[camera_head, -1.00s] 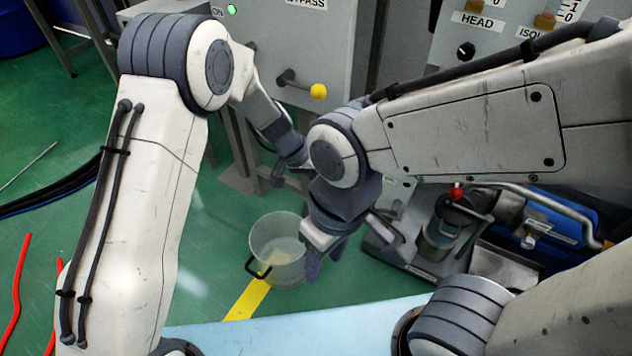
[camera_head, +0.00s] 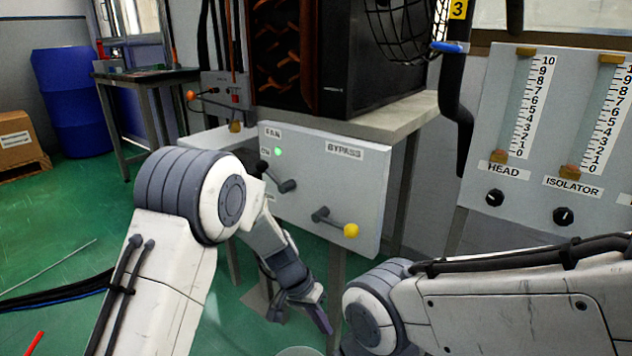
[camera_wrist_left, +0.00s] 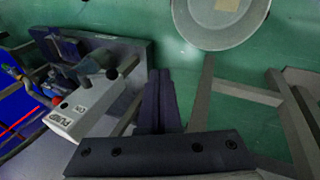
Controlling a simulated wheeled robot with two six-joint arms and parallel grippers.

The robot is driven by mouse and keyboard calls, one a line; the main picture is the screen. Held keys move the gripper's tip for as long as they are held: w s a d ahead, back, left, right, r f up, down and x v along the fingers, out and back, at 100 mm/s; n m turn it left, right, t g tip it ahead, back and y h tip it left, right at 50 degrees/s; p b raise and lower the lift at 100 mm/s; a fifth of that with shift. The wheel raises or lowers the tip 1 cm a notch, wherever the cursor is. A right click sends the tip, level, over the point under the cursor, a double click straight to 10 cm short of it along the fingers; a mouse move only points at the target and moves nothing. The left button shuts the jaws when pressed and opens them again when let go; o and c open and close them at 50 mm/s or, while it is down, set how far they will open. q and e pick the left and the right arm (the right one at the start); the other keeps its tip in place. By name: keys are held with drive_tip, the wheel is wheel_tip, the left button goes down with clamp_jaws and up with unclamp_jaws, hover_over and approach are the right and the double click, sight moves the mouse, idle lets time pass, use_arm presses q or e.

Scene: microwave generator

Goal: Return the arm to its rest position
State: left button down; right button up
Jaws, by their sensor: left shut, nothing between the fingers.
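My left gripper (camera_head: 322,322) hangs in front of the grey panel stand in the head view, pointing down, shut and empty. In the left wrist view its dark fingers (camera_wrist_left: 160,100) are together with nothing between them. My left arm (camera_head: 190,215) is bent, with its elbow raised at the left. My right arm (camera_head: 490,310) reaches in from the right, and its gripper is below the picture edge.
The grey FAN and BYPASS panel (camera_head: 300,178), with a yellow-knobbed lever (camera_head: 351,230), stands behind the left gripper. A HEAD and ISOLATOR gauge panel (camera_head: 530,205) is at right. A clear bucket (camera_wrist_left: 220,25) and pump switch box (camera_wrist_left: 88,105) show in the wrist view.

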use_arm(q)
drive_tip(key=s+a+r+n+t+y, duration=0.1)
drive_tip(key=s+a+r+n+y, duration=0.2)
drive_tip(key=a, duration=0.4)
drive_tip(key=s+a+r+n+t, duration=0.1)
drive_tip(key=s+a+r, duration=0.2)
drive_tip(key=s+a, duration=0.3)
drive_tip(key=s+a+r+n+t+y, duration=0.1)
drive_tip(key=s+a+r+n+y, duration=0.15)
drive_tip(key=a, duration=0.55)
drive_tip(key=s+d+r+m+g+h+p, duration=0.1)
drive_tip(key=s+d+r+m+p, duration=0.3)
drive_tip(key=s+d+r+p, duration=0.45)
drive_tip(key=s+d+r+m+g+h+p, duration=0.1)
drive_tip(key=s+d+r+m+p, duration=0.4)
drive_tip(key=r, duration=0.6)
wheel_tip(320, 180, up, 37)
drive_tip(key=n+p, duration=0.1)
drive_tip(key=p, duration=3.5)
drive_tip(key=shift+s+d+f+p, duration=0.15)
drive_tip(key=shift+s+d+p, duration=0.05)
drive_tip(key=shift+s+p, duration=0.1)
use_arm(e)
wheel_tip(320, 180, up, 50)
drive_tip(key=shift+c, duration=0.3)
